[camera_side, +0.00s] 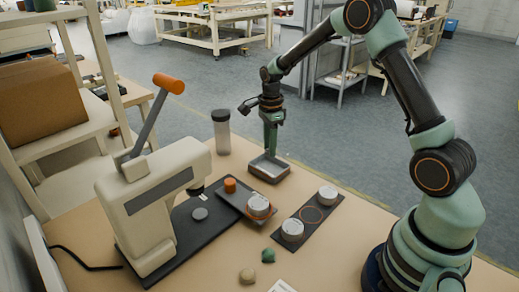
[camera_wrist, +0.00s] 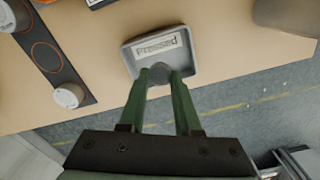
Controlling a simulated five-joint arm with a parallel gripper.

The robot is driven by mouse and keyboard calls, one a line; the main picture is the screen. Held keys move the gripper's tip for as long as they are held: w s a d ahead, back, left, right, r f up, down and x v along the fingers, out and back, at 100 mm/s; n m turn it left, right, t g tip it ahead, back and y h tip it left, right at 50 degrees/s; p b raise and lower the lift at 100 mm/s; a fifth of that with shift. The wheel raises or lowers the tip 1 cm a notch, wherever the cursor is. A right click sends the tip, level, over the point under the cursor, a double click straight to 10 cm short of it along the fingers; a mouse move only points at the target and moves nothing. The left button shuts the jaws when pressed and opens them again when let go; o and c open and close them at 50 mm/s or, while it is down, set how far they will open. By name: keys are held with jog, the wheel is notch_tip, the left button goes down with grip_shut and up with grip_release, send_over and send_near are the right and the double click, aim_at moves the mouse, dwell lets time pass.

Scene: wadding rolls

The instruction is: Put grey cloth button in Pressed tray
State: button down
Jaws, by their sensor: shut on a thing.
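The Pressed tray (camera_side: 286,172) is a small grey tray with low walls near the table's far edge. In the wrist view it (camera_wrist: 193,58) lies ahead of the fingers, with its "Pressed" label readable. My gripper (camera_side: 269,153) points down over the tray. In the wrist view my gripper (camera_wrist: 160,76) is shut on the grey cloth button (camera_wrist: 160,71), a dark grey round piece between the green fingertips. The button appears over the tray's near part; its height above the tray floor is unclear. The fingers hide the button in the side view.
A lever press (camera_side: 150,205) with an orange-tipped handle stands left, a grey disc (camera_side: 200,214) on its base. A clear jar (camera_side: 222,135) stands near the tray. A dark mat (camera_side: 311,214) holds two white pucks. Green (camera_side: 268,255) and beige (camera_side: 247,275) lumps lie in front.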

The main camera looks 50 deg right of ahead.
aim_at(269, 170)
jog(key=shift+f, duration=3)
jog(key=shift+f, duration=0.1)
jog(key=c, duration=0.6)
grip_release()
